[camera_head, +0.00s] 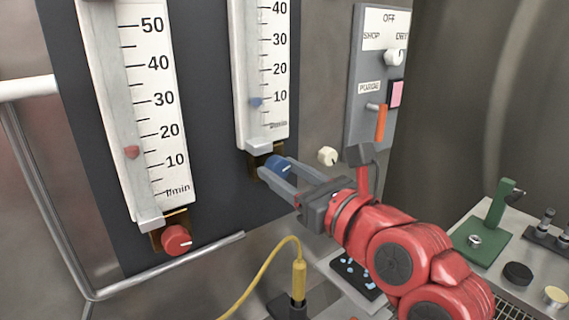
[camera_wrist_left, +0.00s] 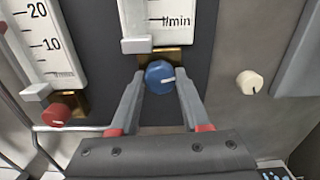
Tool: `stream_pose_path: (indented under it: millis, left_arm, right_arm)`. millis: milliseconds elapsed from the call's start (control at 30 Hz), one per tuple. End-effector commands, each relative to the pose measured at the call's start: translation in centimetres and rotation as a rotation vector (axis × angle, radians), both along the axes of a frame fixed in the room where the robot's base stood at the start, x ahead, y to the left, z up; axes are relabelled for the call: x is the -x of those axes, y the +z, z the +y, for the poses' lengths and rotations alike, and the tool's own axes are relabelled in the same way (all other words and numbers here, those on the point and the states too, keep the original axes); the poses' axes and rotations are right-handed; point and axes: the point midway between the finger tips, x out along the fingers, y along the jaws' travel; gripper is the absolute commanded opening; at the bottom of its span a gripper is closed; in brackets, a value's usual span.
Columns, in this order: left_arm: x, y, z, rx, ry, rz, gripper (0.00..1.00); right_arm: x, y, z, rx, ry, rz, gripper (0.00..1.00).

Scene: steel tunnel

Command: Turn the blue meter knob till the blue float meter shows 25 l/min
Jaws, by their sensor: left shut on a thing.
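The blue meter knob (camera_head: 279,166) sits below the blue float meter (camera_head: 244,75) on a dark panel. The blue float (camera_head: 256,102) stands near the 10 mark, slightly below it. My left gripper (camera_head: 272,172) is shut on the blue knob, one finger on each side. In the left wrist view the blue knob (camera_wrist_left: 160,77) shows between the fingers of the left gripper (camera_wrist_left: 160,88), its white pointer line towards the right. My right gripper is not in view.
Left is a red float meter (camera_head: 135,110) with its red knob (camera_head: 177,240). A cream knob (camera_head: 327,156) is right of the blue knob. A switch box (camera_head: 368,75) with an orange lever (camera_head: 381,123) is further right. A yellow cable (camera_head: 262,262) hangs below; a bench (camera_head: 484,262) is lower right.

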Motion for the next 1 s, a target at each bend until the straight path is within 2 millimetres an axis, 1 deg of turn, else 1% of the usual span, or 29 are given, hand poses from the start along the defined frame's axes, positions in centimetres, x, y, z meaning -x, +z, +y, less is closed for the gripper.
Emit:
stream_pose_path:
  millis: [33,267,600,800,1000]
  left_arm:
    - [-0.1,0.2,0.0,-0.036,0.001,0.03,0.0]
    - [-0.1,0.3,0.0,-0.213,0.0,0.157,0.0]
    - [0.0,0.3,0.0,-0.46,-0.001,0.339,0.0]
    - [0.0,0.3,0.0,-0.571,-0.001,0.417,0.0]
    - [0.0,0.2,0.1,-0.644,0.001,0.469,0.0]
  right_arm:
    - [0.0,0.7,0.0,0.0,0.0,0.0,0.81]
    - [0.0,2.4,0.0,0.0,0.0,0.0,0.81]
    - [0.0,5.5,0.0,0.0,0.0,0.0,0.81]
    - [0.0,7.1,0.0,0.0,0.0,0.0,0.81]
    - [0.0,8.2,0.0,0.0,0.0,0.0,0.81]
